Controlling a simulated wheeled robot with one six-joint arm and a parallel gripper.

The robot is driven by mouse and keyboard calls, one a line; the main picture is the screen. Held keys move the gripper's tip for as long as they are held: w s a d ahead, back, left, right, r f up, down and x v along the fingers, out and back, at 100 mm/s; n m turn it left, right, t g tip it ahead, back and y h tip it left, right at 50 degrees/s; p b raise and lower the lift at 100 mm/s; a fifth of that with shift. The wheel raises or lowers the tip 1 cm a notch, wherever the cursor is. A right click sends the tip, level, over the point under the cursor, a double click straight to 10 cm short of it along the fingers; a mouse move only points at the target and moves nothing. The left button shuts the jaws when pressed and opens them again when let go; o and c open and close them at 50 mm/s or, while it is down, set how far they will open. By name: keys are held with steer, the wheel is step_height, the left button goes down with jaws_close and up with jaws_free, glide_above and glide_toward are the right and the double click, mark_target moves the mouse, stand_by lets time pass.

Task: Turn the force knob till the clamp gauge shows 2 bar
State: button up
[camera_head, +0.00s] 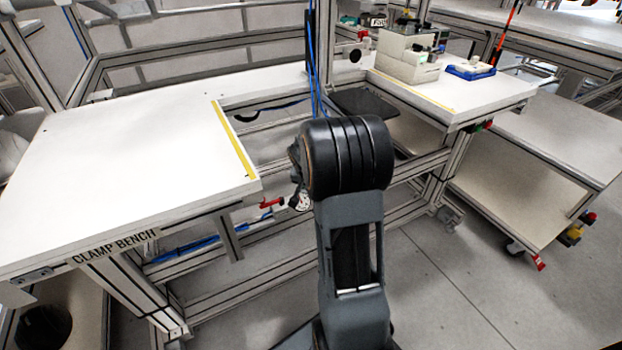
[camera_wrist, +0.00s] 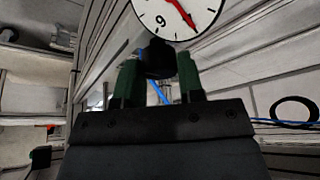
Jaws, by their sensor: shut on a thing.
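In the wrist view, the clamp gauge (camera_wrist: 165,14) is a white round dial with black marks and a red needle. The top edge of the picture cuts it off. One numeral shows, a 6 or a 9, and the needle slants down to the right of it; I cannot tell the reading. Just below the dial is the black force knob (camera_wrist: 155,57). My gripper (camera_wrist: 158,66) has its two dark green fingers on either side of the knob and is shut on it.
The white clamp bench (camera_head: 120,150) with a yellow edge strip is at the left. Blue hoses (camera_head: 318,60) hang behind my arm. Floor is clear at lower right.

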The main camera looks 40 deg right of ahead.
steer(key=n+p, duration=0.2)
steer(key=p, duration=0.1)
steer(key=shift+r+n+t+y+p, duration=0.25)
steer(key=shift+n+t+y+p, duration=0.05)
steer(key=shift+n+y, duration=0.1)
steer(key=shift+f+n+y+p, duration=0.15)
steer(key=shift+n+y+p, duration=0.15)
steer(key=shift+n+p, duration=0.5)
steer(key=shift+f+t, duration=0.1)
steer(key=shift+t, duration=0.2)
steer(key=o, duration=0.9)
steer(key=p+v, duration=0.4)
steer(key=v, duration=1)
steer(key=shift+w+d, duration=0.1)
